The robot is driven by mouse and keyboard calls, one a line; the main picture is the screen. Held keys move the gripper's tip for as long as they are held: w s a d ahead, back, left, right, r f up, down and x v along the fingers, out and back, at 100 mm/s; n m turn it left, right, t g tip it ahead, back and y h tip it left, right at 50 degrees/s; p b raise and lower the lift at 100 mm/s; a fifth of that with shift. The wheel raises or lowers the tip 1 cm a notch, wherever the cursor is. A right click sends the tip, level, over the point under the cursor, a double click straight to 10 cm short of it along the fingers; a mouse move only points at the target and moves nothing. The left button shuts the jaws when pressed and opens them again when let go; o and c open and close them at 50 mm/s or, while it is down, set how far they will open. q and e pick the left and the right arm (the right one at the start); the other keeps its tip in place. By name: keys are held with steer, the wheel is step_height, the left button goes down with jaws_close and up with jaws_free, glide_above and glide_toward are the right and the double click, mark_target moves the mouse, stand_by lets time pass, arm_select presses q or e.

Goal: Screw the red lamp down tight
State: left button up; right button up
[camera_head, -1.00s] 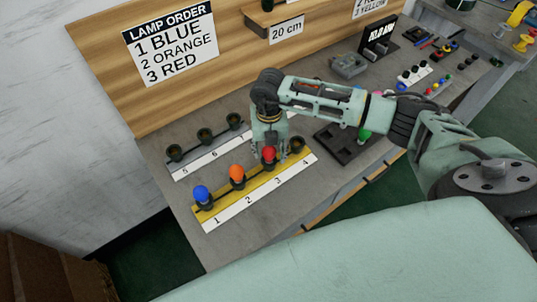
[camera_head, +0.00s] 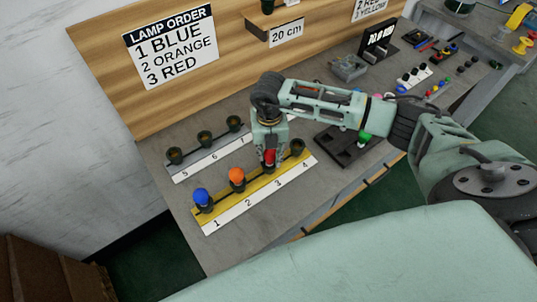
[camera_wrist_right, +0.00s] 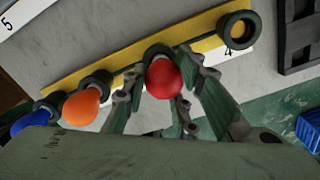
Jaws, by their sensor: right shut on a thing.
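The red lamp (camera_head: 269,157) stands upright in socket 3 of the yellow strip (camera_head: 228,206). My right gripper (camera_head: 269,150) points down over it and is shut on it. In the right wrist view the red lamp (camera_wrist_right: 164,79) sits between the fingers of my right gripper (camera_wrist_right: 160,100), with the dark socket rim (camera_wrist_right: 157,50) behind it. The lamp's thread is hidden. My left gripper is not in view.
The blue lamp (camera_head: 202,196) and orange lamp (camera_head: 237,176) stand in sockets 1 and 2. Socket 4 (camera_head: 297,147) is empty. A row of empty sockets (camera_head: 205,138) lies behind. A black tray (camera_head: 347,147) is to the right, below my arm.

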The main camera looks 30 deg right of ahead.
steer(key=m+p, duration=0.1)
steer(key=m, duration=0.2)
steer(key=shift+f+m, duration=0.1)
steer(key=shift+m, duration=0.7)
steer(key=shift+m+p, duration=0.45)
steer(key=shift+m, duration=0.25)
steer(key=o, duration=0.6)
steer(key=shift+m, duration=0.4)
steer(key=shift+c, duration=0.2)
steer(key=o, duration=0.5)
